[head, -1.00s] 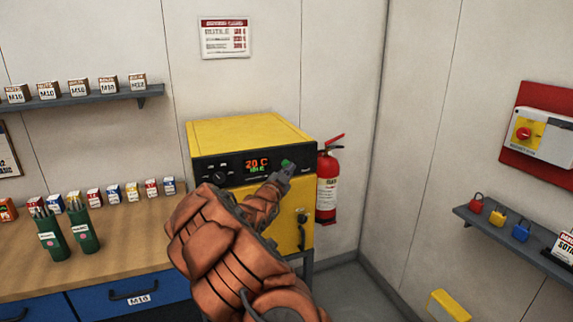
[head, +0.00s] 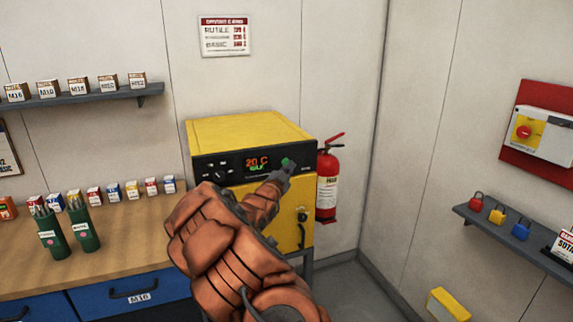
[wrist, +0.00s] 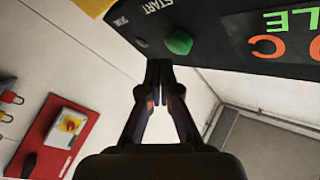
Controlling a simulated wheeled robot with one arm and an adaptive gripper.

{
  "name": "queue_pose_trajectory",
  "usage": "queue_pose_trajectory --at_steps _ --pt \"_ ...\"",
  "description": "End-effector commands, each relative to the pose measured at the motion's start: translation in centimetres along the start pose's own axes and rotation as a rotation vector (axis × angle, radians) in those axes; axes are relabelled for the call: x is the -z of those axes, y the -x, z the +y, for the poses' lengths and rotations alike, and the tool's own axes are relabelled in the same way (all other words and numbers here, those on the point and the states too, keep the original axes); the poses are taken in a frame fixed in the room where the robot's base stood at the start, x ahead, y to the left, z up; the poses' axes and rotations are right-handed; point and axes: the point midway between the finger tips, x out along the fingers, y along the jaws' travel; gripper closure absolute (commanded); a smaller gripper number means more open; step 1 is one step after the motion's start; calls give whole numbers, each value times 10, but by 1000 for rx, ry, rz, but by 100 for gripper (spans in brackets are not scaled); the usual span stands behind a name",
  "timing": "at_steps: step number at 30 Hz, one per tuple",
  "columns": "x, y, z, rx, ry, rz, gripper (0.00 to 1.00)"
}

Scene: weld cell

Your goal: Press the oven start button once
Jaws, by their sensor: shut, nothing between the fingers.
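The yellow oven (head: 245,129) stands at the right end of the bench, with a black control panel (head: 218,167) on its upper front. Its display (head: 257,163) reads 20 C in orange, with a small green line below. The round green start button (wrist: 179,42) shows in the wrist view beside the word START; in the head view it is a green spot (head: 285,161) at the panel's right. My gripper (wrist: 160,64) is shut and empty, its fingertips just beside and below the button in the wrist view. I cannot tell whether they touch it. My arm hides part of the oven front.
A red fire extinguisher (head: 328,185) hangs right of the oven. The wooden bench (head: 130,228) at left holds green rod holders (head: 84,228) and small boxes. A grey shelf (head: 515,240) with padlocks and a red-backed switch box (head: 540,133) are on the right wall.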

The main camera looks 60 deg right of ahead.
Motion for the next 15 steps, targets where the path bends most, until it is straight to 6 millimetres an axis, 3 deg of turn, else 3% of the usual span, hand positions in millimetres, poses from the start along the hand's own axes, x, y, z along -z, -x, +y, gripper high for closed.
queue_pose_trajectory --at_steps 15 --pt "-4 -4 -3 -1 -3 -1 100"
